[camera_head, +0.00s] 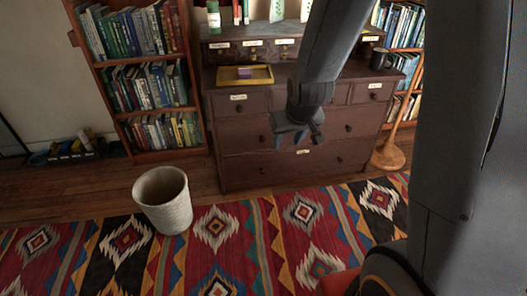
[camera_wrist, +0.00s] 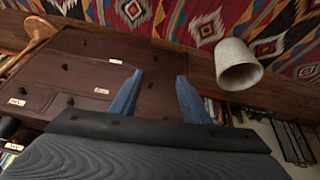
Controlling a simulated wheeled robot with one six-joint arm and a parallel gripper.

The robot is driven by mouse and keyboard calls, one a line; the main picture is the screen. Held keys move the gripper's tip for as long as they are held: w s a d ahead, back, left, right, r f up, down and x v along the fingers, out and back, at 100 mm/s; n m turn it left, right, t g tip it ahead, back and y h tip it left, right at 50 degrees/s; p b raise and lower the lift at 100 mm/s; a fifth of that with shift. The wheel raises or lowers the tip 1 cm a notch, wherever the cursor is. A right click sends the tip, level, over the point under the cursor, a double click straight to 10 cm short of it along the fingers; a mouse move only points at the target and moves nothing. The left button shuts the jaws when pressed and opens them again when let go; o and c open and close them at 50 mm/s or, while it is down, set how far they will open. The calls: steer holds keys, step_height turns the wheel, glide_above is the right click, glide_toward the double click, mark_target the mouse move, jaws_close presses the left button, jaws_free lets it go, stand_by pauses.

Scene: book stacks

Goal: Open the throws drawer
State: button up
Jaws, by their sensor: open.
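A dark brown dresser (camera_head: 240,178) stands against the wall with small drawers on top and wide drawers below. All its drawers look shut. The small white labels are too blurred to read, so I cannot tell which drawer is the throws drawer. One label (camera_head: 303,151) sits at the top of the bottom wide drawer (camera_head: 265,170). My gripper (camera_head: 298,141) is open and empty in front of the dresser's middle, covering part of the wide drawers. In the wrist view, the blue fingers of my gripper (camera_wrist: 159,76) are spread, with the dresser front (camera_wrist: 90,75) beyond, seen upside down.
A pale woven basket (camera_head: 164,200) stands on the patterned rug (camera_head: 225,250) left of the dresser. A bookcase (camera_head: 145,95) is at left, another (camera_head: 400,60) at right. A wooden stand (camera_head: 388,157) is by the dresser's right side. A yellow tray (camera_head: 243,77) lies on top.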

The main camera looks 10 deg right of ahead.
steer(key=w+f+n+t+b, duration=0.1)
steer(key=w+f+t+b, duration=0.5)
steer(key=w+f+b, duration=1)
steer(key=n+t+b, duration=0.2)
steer(key=t+b, duration=0.5)
steer(key=b, duration=0.3)
glide_toward(262, 141)
steer(key=w, duration=0.1)
steer(key=shift+w+d+r+b, duration=0.1)
steer(key=shift+w+b, duration=0.7)
steer(key=shift+w, duration=1.15)
steer(key=shift+w+d+b, duration=0.1)
steer(key=shift+w+b, duration=0.7)
steer(key=shift+w, duration=1.15)
steer(key=shift+a, duration=0.1)
jaws_close()
